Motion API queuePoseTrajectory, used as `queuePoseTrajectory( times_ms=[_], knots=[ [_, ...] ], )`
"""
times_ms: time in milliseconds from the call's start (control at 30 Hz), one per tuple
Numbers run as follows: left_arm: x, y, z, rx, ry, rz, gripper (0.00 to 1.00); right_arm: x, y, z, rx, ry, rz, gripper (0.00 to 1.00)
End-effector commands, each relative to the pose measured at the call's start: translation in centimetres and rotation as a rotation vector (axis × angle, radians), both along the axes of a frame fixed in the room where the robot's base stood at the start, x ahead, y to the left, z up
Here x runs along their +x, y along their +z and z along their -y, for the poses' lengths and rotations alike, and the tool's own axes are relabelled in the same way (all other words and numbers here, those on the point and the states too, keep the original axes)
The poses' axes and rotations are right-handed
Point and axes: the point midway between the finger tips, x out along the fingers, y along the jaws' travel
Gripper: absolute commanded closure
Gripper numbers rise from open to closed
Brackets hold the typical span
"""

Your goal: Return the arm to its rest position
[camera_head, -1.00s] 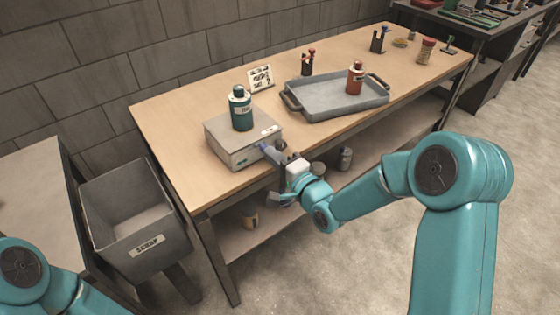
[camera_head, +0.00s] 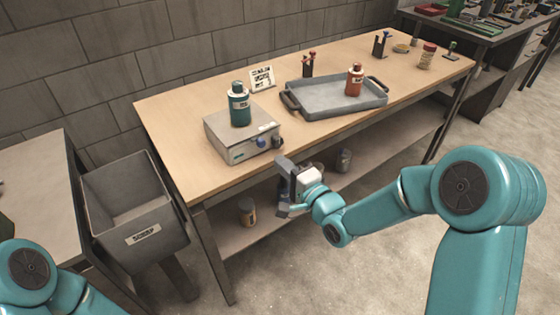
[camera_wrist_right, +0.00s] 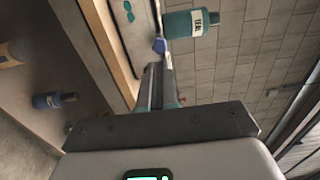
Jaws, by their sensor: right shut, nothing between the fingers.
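My right gripper (camera_head: 283,172) is in front of the workbench's front edge, apart from the hotplate-like device (camera_head: 240,150) on the bench. Its fingers are shut and empty; they also show in the right wrist view (camera_wrist_right: 157,86). The teal right arm reaches in from the right, its elbow bent. A teal bottle (camera_head: 239,104) with a white label stands upright on the device.
A grey scrap bin (camera_head: 135,215) stands at the left. The floor in front of the bench is clear.

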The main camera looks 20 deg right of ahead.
Motion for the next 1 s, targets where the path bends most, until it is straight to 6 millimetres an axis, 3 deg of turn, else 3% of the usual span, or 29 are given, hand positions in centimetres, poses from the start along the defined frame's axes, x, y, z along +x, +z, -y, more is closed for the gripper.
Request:
queuePoseTrajectory(
  times_ms=[400,633,767,867,967,1000],
  knots=[
    [0.0,-0.8,0.0,0.000,0.000,0.000,1.00,-6.4,-0.1,2.4,0.000,-0.001,-0.001,1.00],
    [0.0,-0.6,0.0,0.000,0.000,0.000,1.00,-7.3,0.2,2.7,0.000,-0.001,0.000,1.00],
    [0.0,2.1,0.0,0.000,0.000,0.000,1.00,-7.5,0.4,1.6,0.012,0.024,-0.058,1.00],
    [0.0,5.8,0.0,0.000,0.000,0.000,1.00,-8.6,-3.3,-0.3,0.026,0.040,-0.251,1.00],
    [0.0,8.4,0.0,0.000,0.000,0.001,1.00,-12.7,-10.9,-1.8,-0.185,0.094,-0.538,1.00],
    [0.0,9.0,0.0,0.000,0.000,0.001,1.00,-14.9,-13.6,-2.2,-0.293,0.145,-0.638,1.00]
  ],
)
